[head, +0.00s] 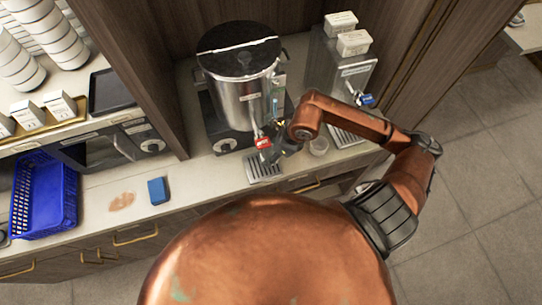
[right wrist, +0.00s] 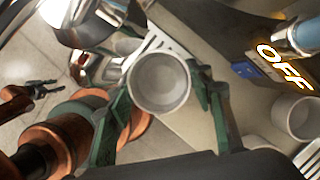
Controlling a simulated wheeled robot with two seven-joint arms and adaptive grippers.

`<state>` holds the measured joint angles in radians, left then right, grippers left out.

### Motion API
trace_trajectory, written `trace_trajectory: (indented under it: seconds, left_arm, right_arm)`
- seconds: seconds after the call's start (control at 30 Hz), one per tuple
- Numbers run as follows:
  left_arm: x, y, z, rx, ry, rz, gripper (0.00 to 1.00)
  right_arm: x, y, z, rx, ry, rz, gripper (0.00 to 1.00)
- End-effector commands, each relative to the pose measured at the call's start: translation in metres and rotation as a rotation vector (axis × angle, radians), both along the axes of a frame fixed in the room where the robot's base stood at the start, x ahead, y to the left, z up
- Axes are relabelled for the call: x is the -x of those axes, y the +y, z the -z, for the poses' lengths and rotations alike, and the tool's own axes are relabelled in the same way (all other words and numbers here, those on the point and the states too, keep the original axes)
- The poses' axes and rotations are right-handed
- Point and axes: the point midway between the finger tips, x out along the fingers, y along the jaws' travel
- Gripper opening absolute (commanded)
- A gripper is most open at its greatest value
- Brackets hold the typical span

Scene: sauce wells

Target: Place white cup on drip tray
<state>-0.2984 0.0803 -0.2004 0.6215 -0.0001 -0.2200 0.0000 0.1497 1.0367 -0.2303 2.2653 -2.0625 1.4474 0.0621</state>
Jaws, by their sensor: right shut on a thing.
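The white cup (right wrist: 160,84) is between the green fingers of my right gripper (right wrist: 163,95), which is shut on it; the right wrist view looks into its open mouth. In the head view the right gripper (head: 277,151) is just beside and above the slatted drip tray (head: 264,169) below the red tap, and I cannot make out the held cup there. Slats also show behind the cup in the right wrist view. A dark forked shape at the left of that view may be my left gripper (right wrist: 40,88); its jaws are unclear.
A steel urn (head: 240,88) with a red tap (head: 263,143) stands behind the tray. Another white cup (head: 318,146) stands on the counter to the right, near a second dispenser with a blue tap (head: 365,100). A blue sponge (head: 157,190) and blue basket (head: 42,196) are left.

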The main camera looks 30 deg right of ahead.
Motion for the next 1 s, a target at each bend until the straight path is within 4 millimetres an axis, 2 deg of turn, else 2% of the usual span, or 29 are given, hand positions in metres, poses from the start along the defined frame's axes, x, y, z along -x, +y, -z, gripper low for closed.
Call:
trace_trajectory:
  seconds: [0.3, 0.67, 0.7, 0.9, 1.0]
  left_arm:
    - [0.002, 0.0, -0.005, 0.0, 0.002, 0.0, 0.4]
    - [0.003, 0.0, 0.0, 0.0, 0.004, -0.001, 0.4]
    - [0.003, 0.0, -0.001, 0.0, 0.004, -0.001, 0.4]
    - [0.003, 0.0, -0.002, 0.0, 0.004, -0.001, 0.4]
    - [0.003, 0.0, -0.002, 0.0, 0.003, -0.001, 0.4]
  right_arm:
    - [0.0, 0.001, 0.033, -0.001, 0.002, 0.001, 0.22]
    - [0.0, 0.0, 0.039, 0.0, 0.0, -0.001, 0.22]
    - [0.0, 0.0, 0.038, 0.001, 0.001, -0.001, 0.5]
    - [0.0, 0.0, 0.037, 0.001, 0.001, -0.001, 0.64]
    - [0.0, 0.0, 0.037, 0.001, 0.001, -0.001, 0.65]
